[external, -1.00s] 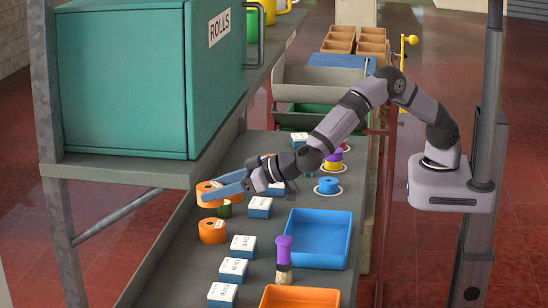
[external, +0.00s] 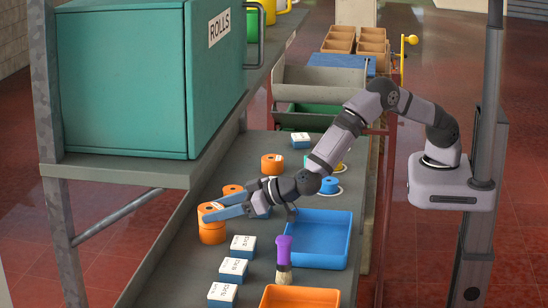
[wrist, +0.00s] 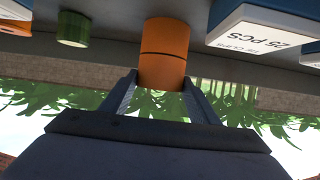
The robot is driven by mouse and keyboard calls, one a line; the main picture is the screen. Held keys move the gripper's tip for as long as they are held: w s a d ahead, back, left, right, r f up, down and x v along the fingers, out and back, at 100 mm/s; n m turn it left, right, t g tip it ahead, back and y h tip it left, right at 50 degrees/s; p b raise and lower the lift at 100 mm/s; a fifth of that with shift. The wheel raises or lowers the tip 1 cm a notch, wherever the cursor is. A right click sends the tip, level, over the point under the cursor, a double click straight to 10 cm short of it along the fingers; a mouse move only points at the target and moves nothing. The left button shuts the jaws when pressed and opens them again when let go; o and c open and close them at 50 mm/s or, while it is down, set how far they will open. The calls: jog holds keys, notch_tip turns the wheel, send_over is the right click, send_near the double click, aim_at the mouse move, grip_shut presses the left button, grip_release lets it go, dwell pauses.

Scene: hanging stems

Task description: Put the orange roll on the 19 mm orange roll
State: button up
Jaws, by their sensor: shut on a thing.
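My gripper (external: 220,210) is shut on an orange roll (external: 208,208), with a finger on either side of it. The held roll is right above another orange roll (external: 212,236), which stands upright on the grey counter. In the wrist view the held roll (wrist: 163,72) and the standing roll (wrist: 165,36) line up closely, with only a thin dark seam between them. They look touching or nearly so. The held roll looks level. The 19 mm marking cannot be read on the standing roll.
Other orange rolls stand farther back (external: 232,189) (external: 272,164). A green roll (wrist: 73,28) is nearby in the wrist view. White-and-blue boxes (external: 242,246) line the counter front. A blue tray (external: 318,262), a purple-handled brush (external: 284,250) and an orange tray (external: 300,290) are to the right.

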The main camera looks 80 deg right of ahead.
jog(key=shift+f, duration=0.15)
jog(key=o, duration=1.2)
jog(key=shift+c, duration=0.2)
jog(key=shift+r, duration=0.2)
jog(key=shift+s+a+r, duration=0.1)
jog(key=shift+s+r, duration=0.1)
jog(key=shift+s, duration=0.45)
jog(key=b+v, duration=0.2)
jog(key=v, duration=0.8)
jog(key=shift+s+r, duration=0.2)
jog(key=shift+s, duration=0.1)
